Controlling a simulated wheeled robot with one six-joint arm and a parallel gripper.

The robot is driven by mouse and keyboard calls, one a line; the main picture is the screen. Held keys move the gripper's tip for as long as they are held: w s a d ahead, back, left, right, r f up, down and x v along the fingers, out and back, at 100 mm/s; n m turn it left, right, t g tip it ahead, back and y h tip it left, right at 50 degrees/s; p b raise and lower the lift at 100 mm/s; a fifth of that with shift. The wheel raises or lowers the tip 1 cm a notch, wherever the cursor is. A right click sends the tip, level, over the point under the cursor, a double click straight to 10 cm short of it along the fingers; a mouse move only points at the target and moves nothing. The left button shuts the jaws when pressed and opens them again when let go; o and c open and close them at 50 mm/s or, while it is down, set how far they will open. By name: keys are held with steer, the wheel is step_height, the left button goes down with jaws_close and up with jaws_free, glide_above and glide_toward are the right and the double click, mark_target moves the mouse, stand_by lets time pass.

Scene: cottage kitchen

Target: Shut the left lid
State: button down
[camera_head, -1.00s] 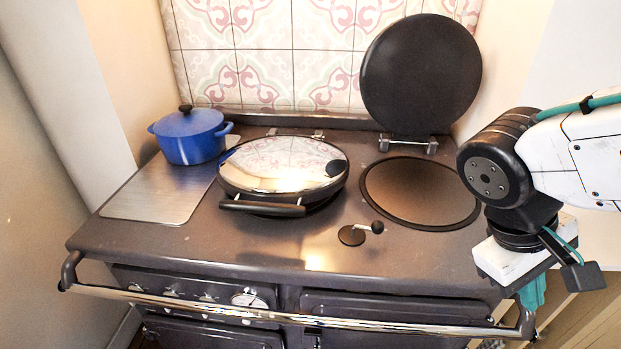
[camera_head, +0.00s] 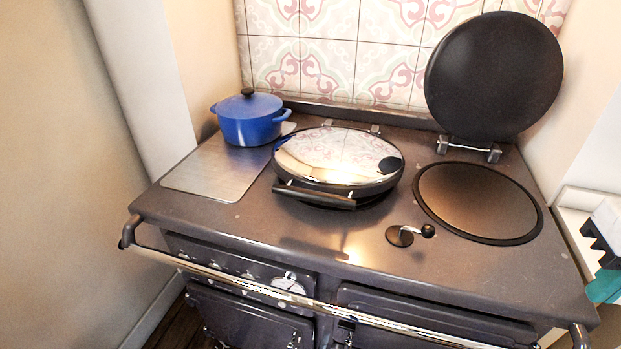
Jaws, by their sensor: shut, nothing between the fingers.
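The left lid (camera_head: 338,158) is a round lid with a mirror-bright top and a dark rim. It lies down over the left hotplate of the dark range, with its bar handle (camera_head: 313,195) facing front. A dark band shows under its front right rim; I cannot tell whether a thin gap is there. The right lid (camera_head: 494,78) is dark and stands upright on its hinge behind the bare right hotplate (camera_head: 478,203). My gripper is out of view.
A blue lidded pot (camera_head: 249,121) stands on a flat metal plate (camera_head: 215,175) at the back left. A small black-knobbed lever piece (camera_head: 409,234) lies in front of the right hotplate. A chrome rail (camera_head: 300,296) runs along the range's front. Teal cloth-like material (camera_head: 604,287) shows at the right edge.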

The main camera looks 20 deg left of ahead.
steer(key=w+a+r+n+t, duration=0.1)
steer(key=w+a, duration=0.3)
steer(key=a, duration=0.5)
steer(key=w+a+r+n+t, duration=0.1)
steer(key=w+a+r, duration=0.15)
steer(key=a, duration=0.65)
steer(key=m+t+y, duration=0.1)
steer(key=m+t, duration=0.2)
glide_above(310, 194)
steer(key=f, duration=0.4)
steer(key=w+f, duration=0.1)
steer(key=shift+f, duration=0.4)
steer(key=f, duration=0.3)
steer(key=shift+s+f, duration=0.2)
steer(key=shift+s, duration=0.15)
steer(key=shift+s+f, duration=0.15)
steer(key=shift+f, duration=0.35)
